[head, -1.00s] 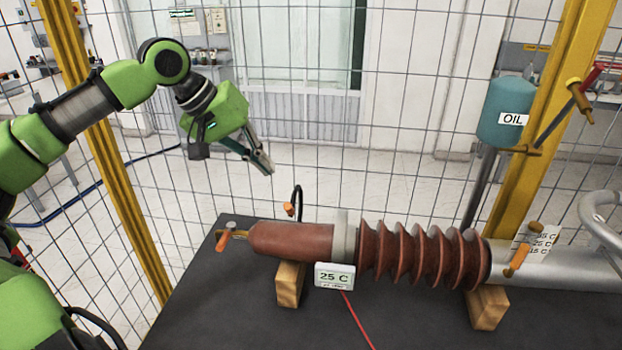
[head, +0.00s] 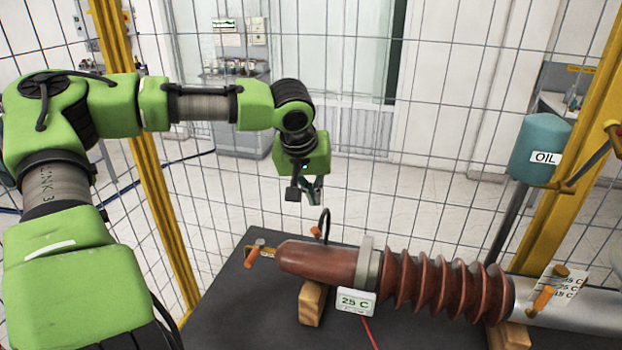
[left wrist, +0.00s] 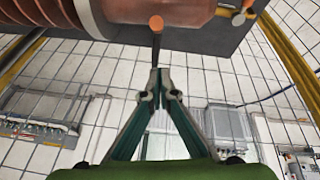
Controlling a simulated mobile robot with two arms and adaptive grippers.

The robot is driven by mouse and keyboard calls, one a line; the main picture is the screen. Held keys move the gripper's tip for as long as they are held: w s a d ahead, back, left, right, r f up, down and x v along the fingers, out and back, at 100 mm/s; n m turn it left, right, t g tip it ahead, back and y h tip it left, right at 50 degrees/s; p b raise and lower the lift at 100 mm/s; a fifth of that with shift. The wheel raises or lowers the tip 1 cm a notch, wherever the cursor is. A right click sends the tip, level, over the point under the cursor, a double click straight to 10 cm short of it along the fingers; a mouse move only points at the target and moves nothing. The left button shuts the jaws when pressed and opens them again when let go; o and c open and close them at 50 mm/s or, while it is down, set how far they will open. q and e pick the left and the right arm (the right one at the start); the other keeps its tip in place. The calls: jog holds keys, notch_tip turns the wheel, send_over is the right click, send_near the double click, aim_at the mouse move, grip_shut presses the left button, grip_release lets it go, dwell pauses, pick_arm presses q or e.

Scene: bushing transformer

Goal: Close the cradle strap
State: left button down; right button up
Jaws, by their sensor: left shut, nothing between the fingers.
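The red-brown ribbed bushing (head: 440,285) lies across wooden blocks on a dark table. The black cradle strap (head: 327,217) stands up in a loop behind the bushing's smooth end and is not laid over it. Its orange end (head: 316,231) shows beside the loop. In the left wrist view the orange end (left wrist: 156,23) and dark strap (left wrist: 156,46) are straight ahead of the fingertips. My left gripper (head: 312,200) points down above and behind the strap. Its fingertips (left wrist: 160,93) are shut and empty; contact with the strap cannot be told. My right gripper is not in view.
A wooden block (head: 313,303) supports the bushing's near end. A "25 C" display (head: 356,302) sits in front. An orange handle (head: 251,258) is at the left tip. A wire fence (head: 440,150) stands behind; a teal oil tank (head: 540,148) is at right.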

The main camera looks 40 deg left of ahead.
pick_arm(q)
jog(key=f, duration=0.1)
jog(key=s+d+f+p, duration=0.1)
jog(key=f, duration=0.1)
jog(key=shift+s+d, duration=0.25)
jog(key=shift+d, duration=0.05)
jog(key=shift+s+d+f+p, duration=0.2)
jog(key=shift+f+p, duration=0.1)
